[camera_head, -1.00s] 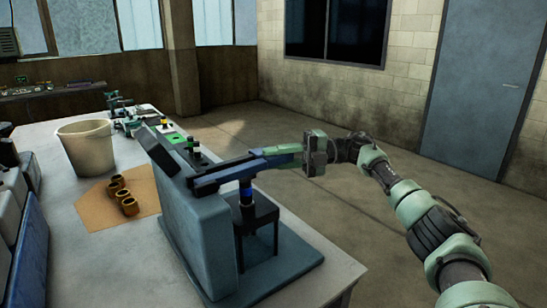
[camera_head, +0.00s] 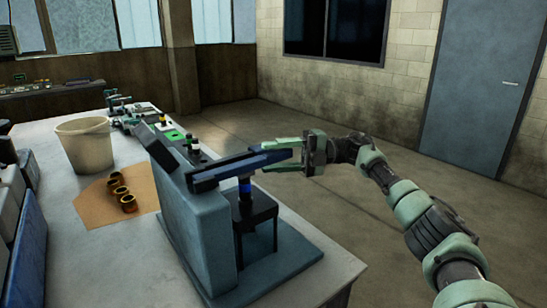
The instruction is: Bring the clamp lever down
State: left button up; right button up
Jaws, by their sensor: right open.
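The clamp lever (camera_head: 236,167) is a long dark blue and black bar. It runs out to the right from the top of a blue-grey clamp stand (camera_head: 196,224), close to level, over a small black stand (camera_head: 256,213). A short dark post with a blue band (camera_head: 245,188) stands between lever and black stand. My right gripper (camera_head: 271,157) is open at the lever's outer end. One pale green finger is above the bar and one below, with the lever's end between them. Whether either finger touches the bar is unclear. My left gripper is not in view.
The clamp stands on a blue base plate (camera_head: 281,262) near the table's right edge. Left of it are a white bucket (camera_head: 86,147) and several brass bushings (camera_head: 119,190) on a brown mat (camera_head: 95,210). Open floor (camera_head: 350,220) lies to the right.

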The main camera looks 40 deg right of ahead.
jog(key=b+v, duration=0.1)
jog(key=v, duration=0.6)
jog(key=shift+d, duration=0.35)
jog(key=shift+s, duration=0.15)
